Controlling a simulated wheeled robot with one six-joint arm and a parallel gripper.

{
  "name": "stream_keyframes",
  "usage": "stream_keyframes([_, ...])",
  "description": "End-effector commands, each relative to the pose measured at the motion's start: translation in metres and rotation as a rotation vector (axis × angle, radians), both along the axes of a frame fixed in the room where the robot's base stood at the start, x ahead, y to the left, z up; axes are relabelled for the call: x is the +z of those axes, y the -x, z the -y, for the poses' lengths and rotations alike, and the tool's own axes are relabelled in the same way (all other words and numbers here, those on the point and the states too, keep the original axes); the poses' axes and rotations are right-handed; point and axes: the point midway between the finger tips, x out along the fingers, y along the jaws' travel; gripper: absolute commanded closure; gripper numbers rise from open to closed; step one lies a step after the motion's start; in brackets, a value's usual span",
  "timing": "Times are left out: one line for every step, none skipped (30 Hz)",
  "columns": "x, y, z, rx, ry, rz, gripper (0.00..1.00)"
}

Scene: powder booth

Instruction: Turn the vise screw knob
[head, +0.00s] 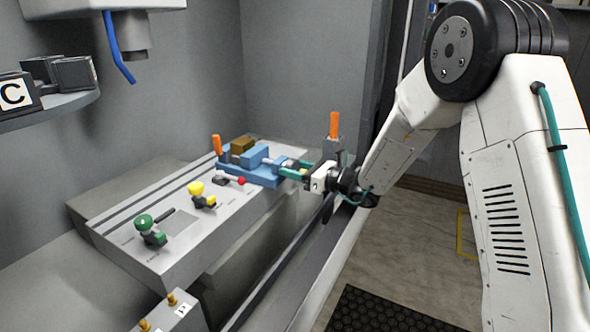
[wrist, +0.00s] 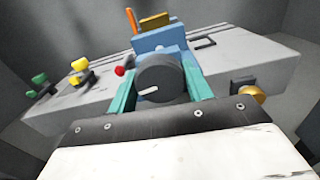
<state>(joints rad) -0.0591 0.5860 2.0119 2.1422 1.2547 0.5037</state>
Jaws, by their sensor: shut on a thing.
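The blue vise (head: 262,168) sits at the far end of the grey slotted table, with a brown block (head: 243,146) at its jaws. It also shows in the wrist view (wrist: 158,40). The vise screw knob (wrist: 160,78) is a dark round knob with a pale mark pointing to the lower left. My gripper (wrist: 160,88) has teal fingers, one on each side of the knob, and is shut on it. In the head view my gripper (head: 296,171) reaches the vise's right end from the right, and its fingers mostly hide the knob.
Yellow (head: 197,192) and green (head: 148,228) knobs and a red-tipped lever (head: 238,181) stand on the grey table (head: 180,250). An orange handle (head: 334,125) rises just behind my gripper. A shelf with a box marked C (head: 14,94) is at upper left.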

Motion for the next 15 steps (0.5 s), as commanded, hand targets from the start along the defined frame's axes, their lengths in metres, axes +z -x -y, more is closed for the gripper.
stream_keyframes([0.0002, -0.0002, 0.0003, -0.001, -0.010, -0.016, 0.73])
stream_keyframes([0.0002, -0.0002, 0.0003, -0.001, -0.019, -0.028, 0.73])
stream_keyframes([0.0002, -0.0002, 0.0003, -0.001, -0.031, -0.047, 0.73])
stream_keyframes([0.0002, -0.0003, 0.0003, -0.001, -0.041, -0.063, 0.73])
stream_keyframes([0.0002, -0.0003, 0.0003, -0.001, -0.052, -0.079, 0.73])
stream_keyframes([0.0002, -0.0003, 0.0003, -0.001, -0.068, -0.103, 0.73])
stream_keyframes([0.0003, -0.0004, 0.0004, -0.001, -0.082, -0.123, 0.73])
stream_keyframes([0.0002, -0.0004, 0.0004, -0.001, -0.096, -0.145, 0.73])
stream_keyframes([0.0002, -0.0004, 0.0004, -0.001, -0.115, -0.174, 0.73])
stream_keyframes([0.0002, -0.0004, 0.0004, -0.001, -0.130, -0.197, 0.73])
stream_keyframes([0.0002, -0.0005, 0.0004, -0.001, -0.145, -0.219, 0.73])
stream_keyframes([0.0002, -0.0005, 0.0004, -0.001, -0.167, -0.252, 0.73])
stream_keyframes([0.0002, -0.0005, 0.0005, -0.001, -0.182, -0.275, 0.73])
stream_keyframes([0.0002, -0.0005, 0.0005, -0.001, -0.198, -0.299, 0.73])
stream_keyframes([0.0002, -0.0006, 0.0005, -0.001, -0.219, -0.331, 0.73])
